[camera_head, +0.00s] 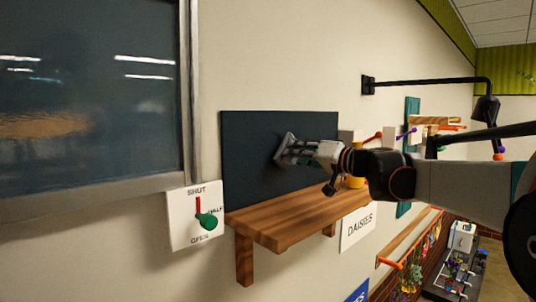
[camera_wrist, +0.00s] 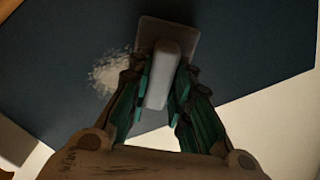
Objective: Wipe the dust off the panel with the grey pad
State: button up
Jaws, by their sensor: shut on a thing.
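The dark blue-grey panel (camera_head: 250,150) stands upright on the wall above a wooden shelf, and it fills much of the wrist view (camera_wrist: 240,45). My gripper (camera_head: 298,152) is in front of the panel's right half. In the wrist view my gripper (camera_wrist: 160,95) is shut on the handle of the grey pad (camera_wrist: 160,65). The pad's flat plate faces the panel; I cannot tell whether it touches. A pale patch of dust (camera_wrist: 108,73) lies on the panel just left of the pad. In the head view the dust does not show, and the pad (camera_head: 283,148) is partly hidden.
The wooden shelf (camera_head: 290,216) juts out under the panel. A white switch plate with a green knob (camera_head: 207,221) is at lower left. A black lamp arm (camera_head: 430,82) reaches out at upper right.

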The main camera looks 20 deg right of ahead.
jog(key=shift+w+a, duration=0.2)
jog(key=shift+w, duration=0.45)
jog(key=w+d, duration=0.4)
jog(key=d, duration=0.6)
jog(key=shift+d, duration=0.35)
dwell(0.9)
jog(key=shift+a, duration=0.15)
jog(key=shift+s+a+b, duration=0.15)
jog(key=shift+s+a, duration=0.5)
jog(key=shift+a, duration=1.1)
jog(key=shift+s+a+b, duration=0.1)
jog(key=shift+s+a, duration=0.6)
jog(key=shift+a, duration=1.1)
jog(key=shift+s+a+b, duration=0.15)
jog(key=shift+s+a, duration=0.5)
jog(key=shift+a, duration=1.1)
jog(key=shift+d, duration=0.1)
jog(key=v, duration=0.6)
